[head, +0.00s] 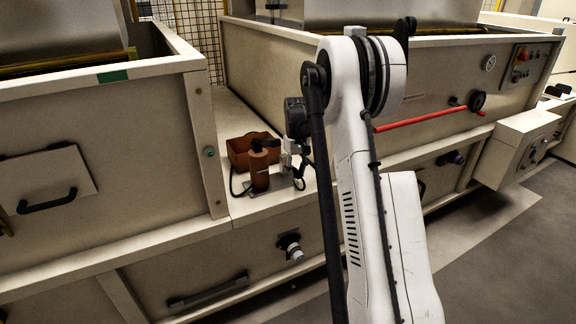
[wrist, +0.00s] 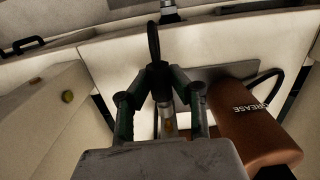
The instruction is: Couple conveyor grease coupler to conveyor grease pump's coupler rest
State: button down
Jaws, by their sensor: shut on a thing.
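The conveyor grease pump shows as a brown cylinder (head: 260,170) on the ledge between two machine housings. In the wrist view its brown body (wrist: 250,125), lettered GREASE, lies at the right. My gripper (wrist: 160,82) is shut on the grease coupler (wrist: 168,120), a small metal piece with an orange band between the fingers. A black hose (wrist: 154,42) rises from between the fingertips. In the head view my gripper (head: 291,150) is just right of the pump, small and partly hidden. I cannot make out the coupler rest, nor whether the coupler touches it.
A brown open box (head: 240,152) stands behind the pump. Cream housings rise left and right of the narrow ledge. A red lever (head: 430,121) is on the right housing. A black handle (head: 208,291) and a fitting (head: 290,246) are on the panel below the ledge.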

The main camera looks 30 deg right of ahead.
jog(key=shift+w, duration=0.25)
dwell(0.3)
jog(key=shift+w+d, duration=0.15)
jog(key=shift+w, duration=0.95)
jog(key=c, duration=1.5)
grip_release()
notch_tip(320, 180, up, 12)
jog(key=shift+w+r, duration=0.1)
jog(key=shift+w, duration=0.05)
